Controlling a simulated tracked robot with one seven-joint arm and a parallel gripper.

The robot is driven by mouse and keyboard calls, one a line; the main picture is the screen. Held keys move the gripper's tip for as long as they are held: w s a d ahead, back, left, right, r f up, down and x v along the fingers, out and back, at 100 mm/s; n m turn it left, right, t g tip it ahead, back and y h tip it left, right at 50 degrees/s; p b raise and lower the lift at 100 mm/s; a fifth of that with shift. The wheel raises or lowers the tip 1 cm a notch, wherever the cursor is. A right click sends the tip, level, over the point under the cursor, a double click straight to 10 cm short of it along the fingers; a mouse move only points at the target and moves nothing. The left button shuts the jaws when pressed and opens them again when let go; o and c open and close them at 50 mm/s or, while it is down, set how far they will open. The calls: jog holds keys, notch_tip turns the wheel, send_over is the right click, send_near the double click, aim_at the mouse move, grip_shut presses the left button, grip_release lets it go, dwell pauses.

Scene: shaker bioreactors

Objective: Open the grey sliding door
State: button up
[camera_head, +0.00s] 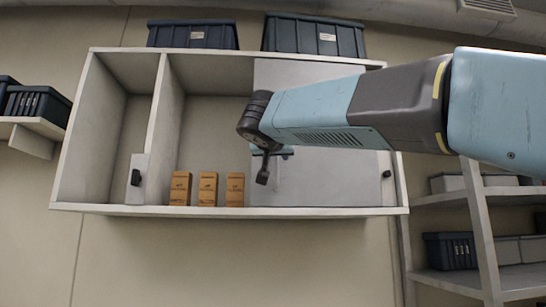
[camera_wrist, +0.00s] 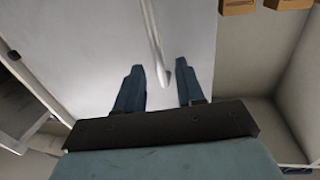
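The grey sliding door (camera_head: 335,182) covers the right part of the wall cabinet; my arm hides some of it. My gripper (camera_head: 263,178) is in front of the door near its left edge, partly hidden by my wrist. In the wrist view the two blue fingers of my gripper (camera_wrist: 158,80) are apart over the grey door panel (camera_wrist: 90,45). A thin pale bar (camera_wrist: 153,40), perhaps the door's handle, runs between the fingertips. I cannot tell whether either finger touches it. A dark knob (camera_head: 387,174) is at the door's right side.
The white cabinet (camera_head: 230,211) is open on the left, with several compartments' walls visible. Three orange boxes (camera_head: 207,189) stand left of the door. A small pale panel with a dark knob (camera_head: 136,177) is further left. Dark bins (camera_head: 313,36) sit on top; shelving (camera_head: 480,220) stands right.

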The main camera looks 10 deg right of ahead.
jog(key=v, duration=1.2)
jog(key=shift+w, duration=0.1)
jog(key=s+d+f+n+g+y, duration=0.1)
jog(key=d+f+g, duration=0.25)
jog(key=f, duration=0.85)
jog(key=d+f+n+g+y, duration=0.1)
jog(key=d+f+n+g, duration=0.3)
jog(key=f, duration=0.9)
jog(key=s+d+f+g+y, duration=0.1)
jog(key=s+f, duration=0.2)
jog(key=f, duration=0.4)
jog(key=s+d+f+g+y, duration=0.1)
jog(key=s+f, duration=0.2)
jog(key=f, duration=0.5)
jog(key=s+d+f+m+g+y, duration=0.1)
jog(key=s+f+g+y, duration=0.1)
jog(key=s+f, duration=0.2)
notch_tip(320, 180, down, 4)
jog(key=shift+r, duration=0.2)
